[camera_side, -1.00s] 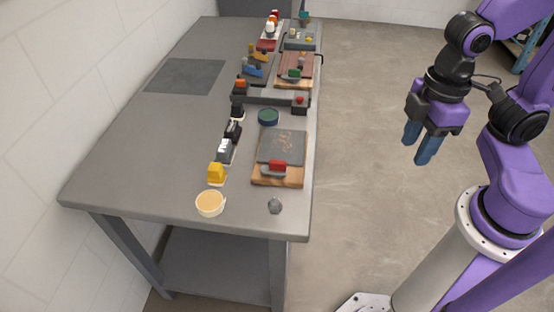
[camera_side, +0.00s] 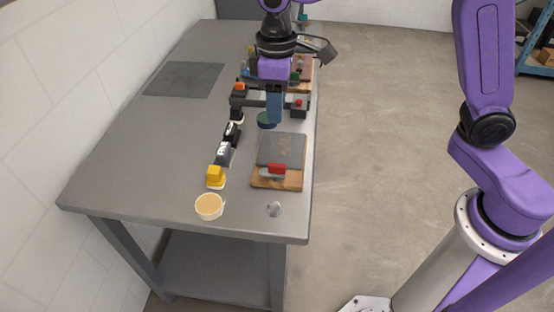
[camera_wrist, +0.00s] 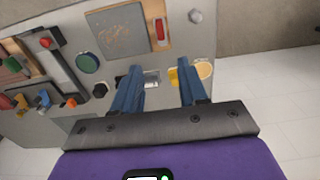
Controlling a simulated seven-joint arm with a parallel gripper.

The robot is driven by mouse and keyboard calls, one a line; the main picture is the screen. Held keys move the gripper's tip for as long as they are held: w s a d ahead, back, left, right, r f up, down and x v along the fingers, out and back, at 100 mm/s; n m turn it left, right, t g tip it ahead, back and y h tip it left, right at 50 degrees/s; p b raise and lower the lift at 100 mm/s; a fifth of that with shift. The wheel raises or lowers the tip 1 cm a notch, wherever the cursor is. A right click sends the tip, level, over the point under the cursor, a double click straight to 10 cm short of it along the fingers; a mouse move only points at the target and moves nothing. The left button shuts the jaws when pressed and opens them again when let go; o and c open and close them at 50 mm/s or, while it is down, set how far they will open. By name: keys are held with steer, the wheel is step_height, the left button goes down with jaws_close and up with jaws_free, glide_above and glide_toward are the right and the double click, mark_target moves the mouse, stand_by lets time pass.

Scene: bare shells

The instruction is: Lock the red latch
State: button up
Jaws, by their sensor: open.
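The red latch (camera_side: 277,169) is a red handle on a grey base, on a wooden board (camera_side: 296,183) with a dark grey panel (camera_side: 282,150), near the table's front right. It also shows at the top of the wrist view (camera_wrist: 159,30), upright beside the panel. My gripper (camera_side: 274,122) is over the table behind the board, apart from the latch. In the wrist view my gripper (camera_wrist: 160,68) has its two blue fingers spread with nothing held between them. The latch is unobstructed in both views.
A green round disc (camera_side: 266,120), a yellow block (camera_side: 216,176), a cream round dish (camera_side: 209,206) and a grey knob (camera_side: 274,209) stand around the board. A grey frame with a red button (camera_side: 299,103) lies behind. The table's left side (camera_side: 130,150) is mostly clear.

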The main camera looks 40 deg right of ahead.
mark_target(277, 165)
step_height(277, 165, down, 16)
steer(key=shift+s+f, duration=0.1)
steer(key=shift+f, duration=0.1)
stand_by(0.4)
jaws_close()
